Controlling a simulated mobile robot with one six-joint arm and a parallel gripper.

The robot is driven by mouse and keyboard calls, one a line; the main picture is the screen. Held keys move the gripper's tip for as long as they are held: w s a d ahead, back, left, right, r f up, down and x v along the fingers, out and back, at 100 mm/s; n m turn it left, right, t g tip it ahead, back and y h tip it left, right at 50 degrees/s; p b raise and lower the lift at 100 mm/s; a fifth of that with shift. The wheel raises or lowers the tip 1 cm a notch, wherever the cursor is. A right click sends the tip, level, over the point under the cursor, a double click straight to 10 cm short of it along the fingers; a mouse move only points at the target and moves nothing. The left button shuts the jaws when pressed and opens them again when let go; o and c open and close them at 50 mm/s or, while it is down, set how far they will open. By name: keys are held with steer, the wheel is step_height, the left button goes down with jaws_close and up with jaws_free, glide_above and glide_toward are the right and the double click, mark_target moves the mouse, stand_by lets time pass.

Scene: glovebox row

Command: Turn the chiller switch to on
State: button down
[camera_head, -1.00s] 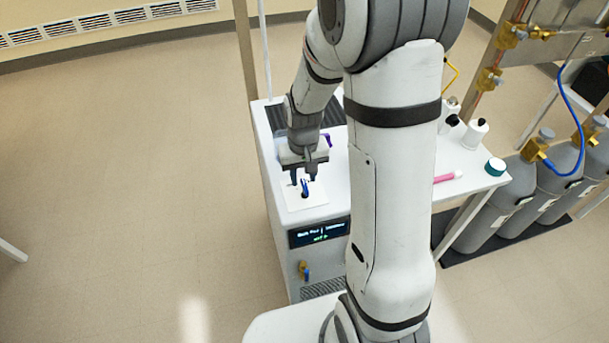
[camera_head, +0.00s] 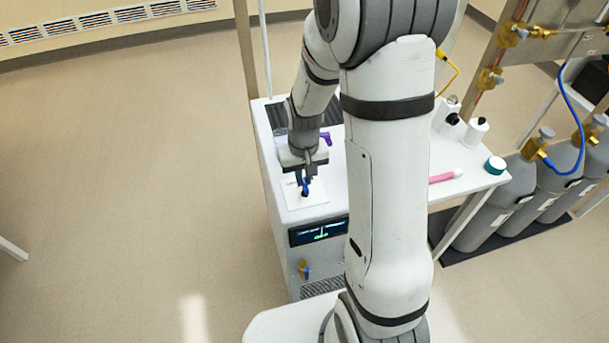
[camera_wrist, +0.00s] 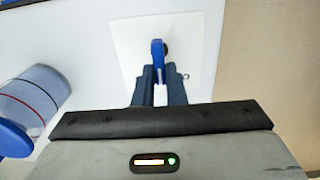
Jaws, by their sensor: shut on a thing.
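The chiller (camera_head: 268,180) is a white cabinet with a lit display (camera_head: 319,231) on its front. A pale square plate (camera_head: 318,200) lies on its top, and the blue switch handle (camera_wrist: 157,55) stands on this plate over a dark round base. In the head view the switch (camera_head: 305,189) shows just under my gripper (camera_head: 304,182). My gripper's fingers (camera_wrist: 158,82) are shut on the blue handle in the wrist view. The fingers cover the handle's near end. The display text is too small to read surely.
A blue-grey cylinder with a blue end (camera_wrist: 35,97) lies left of the plate in the wrist view. White bottles (camera_head: 474,132), a teal-topped jar (camera_head: 495,166) and a pink item (camera_head: 445,176) are on the white table at right. Gas cylinders (camera_head: 490,205) stand beyond. Floor at left is clear.

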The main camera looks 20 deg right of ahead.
steer(key=m+b, duration=0.1)
steer(key=m, duration=0.1)
steer(key=shift+d+f+m, duration=0.1)
steer(key=shift+d+m, duration=0.05)
steer(key=shift+m, duration=0.25)
steer(key=shift+s+d+m+b, duration=0.15)
steer(key=shift+m+b, duration=0.45)
steer(key=shift+m, duration=1)
steer(key=c, duration=1.5)
jaws_free()
steer(key=shift+r, duration=0.2)
step_height(320, 180, up, 8)
steer(key=shift+f, duration=0.2)
